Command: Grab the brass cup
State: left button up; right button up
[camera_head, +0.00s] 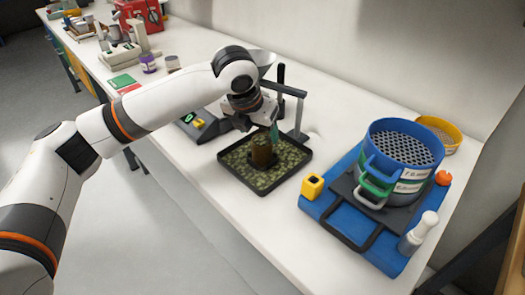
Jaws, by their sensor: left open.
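The brass cup (262,155) is a small, dark brownish-gold cylinder. It appears upright in a black tray (283,184) whose floor is covered with greenish speckled material. My left gripper (262,128) points down from above, right over the cup. It is open, with a teal piece showing at its right side. The gripper and wrist hide part of the cup's top, and I cannot tell whether the fingers touch it. My right gripper is not in view.
A dark stand (298,105) rises just behind the tray. The front counter is clear.

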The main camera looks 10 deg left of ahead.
aim_at(264, 144)
pick_arm(q)
jog(key=shift+w+f, duration=0.25)
jog(key=shift+f, duration=0.15)
jog(key=f, duration=0.1)
jog(key=d+f, duration=0.1)
jog(key=f, duration=0.1)
jog(key=shift+x, duration=1)
jog(key=shift+w+f, duration=0.15)
jog(key=shift+w, duration=0.05)
jog(key=shift+c, duration=0.9)
jog(key=c, duration=1)
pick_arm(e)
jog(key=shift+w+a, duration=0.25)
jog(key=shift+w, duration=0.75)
